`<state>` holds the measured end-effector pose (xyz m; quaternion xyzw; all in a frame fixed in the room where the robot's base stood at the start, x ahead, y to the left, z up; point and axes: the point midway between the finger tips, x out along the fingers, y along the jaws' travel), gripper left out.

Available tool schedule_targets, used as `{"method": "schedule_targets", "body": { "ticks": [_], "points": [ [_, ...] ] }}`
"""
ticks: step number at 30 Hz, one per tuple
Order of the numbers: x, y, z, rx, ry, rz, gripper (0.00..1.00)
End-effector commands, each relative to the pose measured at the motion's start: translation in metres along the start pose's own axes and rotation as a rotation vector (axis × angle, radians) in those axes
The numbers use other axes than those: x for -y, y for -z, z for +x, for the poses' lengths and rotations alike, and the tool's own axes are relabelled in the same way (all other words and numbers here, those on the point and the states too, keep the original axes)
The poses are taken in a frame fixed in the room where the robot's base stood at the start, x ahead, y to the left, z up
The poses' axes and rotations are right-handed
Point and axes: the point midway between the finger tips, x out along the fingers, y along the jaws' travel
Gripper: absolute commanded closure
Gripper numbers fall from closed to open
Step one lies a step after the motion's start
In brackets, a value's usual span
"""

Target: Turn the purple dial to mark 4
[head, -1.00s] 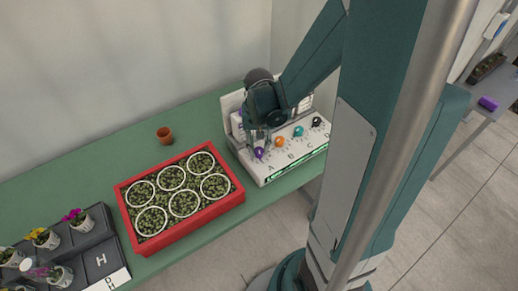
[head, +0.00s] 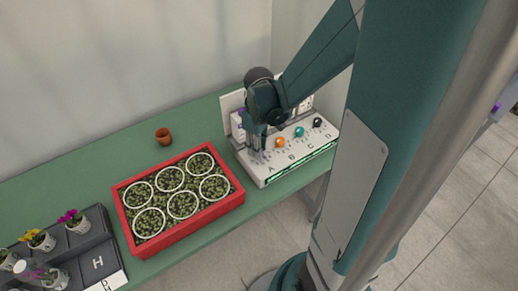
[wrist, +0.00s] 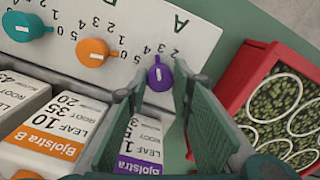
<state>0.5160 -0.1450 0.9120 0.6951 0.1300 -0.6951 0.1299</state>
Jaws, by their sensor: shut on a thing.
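The purple dial (wrist: 160,77) sits under the letter A on the white sloped panel (wrist: 110,30). In the wrist view its white pointer line shows, aimed roughly at the numbers around it; the exact mark is hard to read. My gripper (wrist: 159,88) has one finger on each side of the dial and is shut on it. In the head view my gripper (head: 259,146) comes down over the panel's left end and hides most of the dial.
Orange (head: 280,142), teal (head: 299,132) and black (head: 317,122) dials stand along the same panel. Labelled packets (wrist: 50,130) stand beside the dials. A red tray (head: 183,229) of plants is close by to the left. A small terracotta pot (head: 163,136) stands behind it.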

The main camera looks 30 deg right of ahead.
Motion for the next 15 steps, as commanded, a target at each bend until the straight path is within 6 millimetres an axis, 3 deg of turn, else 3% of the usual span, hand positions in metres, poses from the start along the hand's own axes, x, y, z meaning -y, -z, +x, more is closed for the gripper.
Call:
{"method": "schedule_targets", "body": {
  "ticks": [15],
  "points": [
    [0.0004, -0.0004, 0.0002, 0.0, 0.0, -0.278, 0.89]
  ]
}}
